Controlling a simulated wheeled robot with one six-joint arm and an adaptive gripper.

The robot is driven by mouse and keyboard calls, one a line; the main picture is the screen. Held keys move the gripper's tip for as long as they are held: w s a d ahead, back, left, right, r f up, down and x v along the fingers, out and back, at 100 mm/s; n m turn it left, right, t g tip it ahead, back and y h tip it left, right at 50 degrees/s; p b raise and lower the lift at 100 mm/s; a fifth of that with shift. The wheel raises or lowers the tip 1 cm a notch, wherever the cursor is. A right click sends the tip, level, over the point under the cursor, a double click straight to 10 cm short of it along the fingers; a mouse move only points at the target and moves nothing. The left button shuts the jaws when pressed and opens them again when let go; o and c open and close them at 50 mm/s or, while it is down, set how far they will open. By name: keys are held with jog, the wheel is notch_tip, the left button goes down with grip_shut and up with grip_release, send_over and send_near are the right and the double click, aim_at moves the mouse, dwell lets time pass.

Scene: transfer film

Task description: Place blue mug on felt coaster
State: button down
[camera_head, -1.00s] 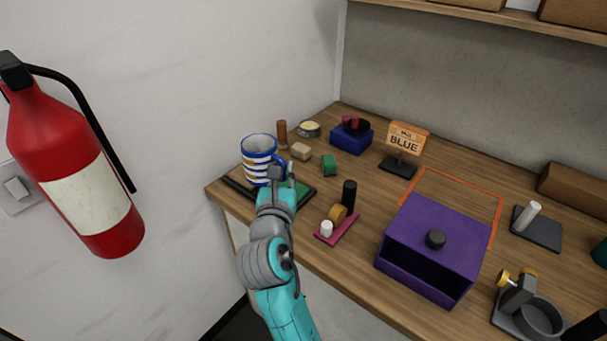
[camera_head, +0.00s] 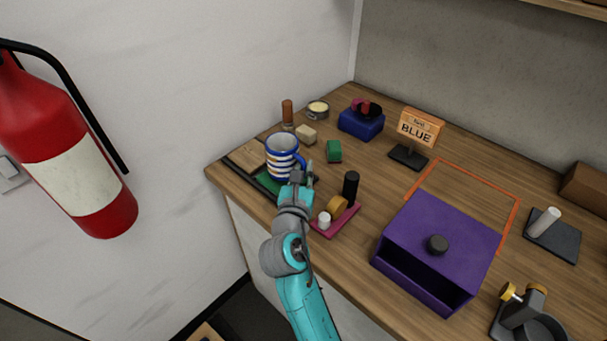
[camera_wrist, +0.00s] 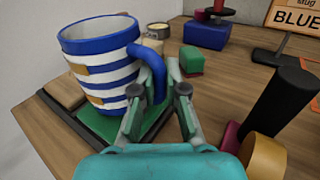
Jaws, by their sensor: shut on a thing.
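The blue mug (camera_head: 281,146) has blue and white stripes with tan patches and stands upright at the left end of the bench. It also shows large in the wrist view (camera_wrist: 105,72). My gripper (camera_head: 302,172) is at its right side, with the fingers (camera_wrist: 162,90) closed about the blue handle. The green felt coaster (camera_head: 267,181) lies in a dark-edged tray below the mug, partly hidden by it. In the wrist view, green (camera_wrist: 152,122) shows at the mug's foot. I cannot tell whether the mug's base touches it.
A pink tray (camera_head: 345,217) with a black cylinder, a tan ring and a white piece stands close right of my gripper. A green block (camera_head: 334,151) and a beige block (camera_head: 306,134) are behind. A purple drawer box (camera_head: 440,240) stands farther right. The wall is at left.

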jog(key=shift+f, duration=0.95)
jog(key=shift+f, duration=0.2)
jog(key=c, duration=1.2)
grip_release()
jog(key=shift+r, duration=0.2)
jog(key=s, duration=0.8)
jog(key=s+a, duration=0.1)
jog(key=s, duration=0.3)
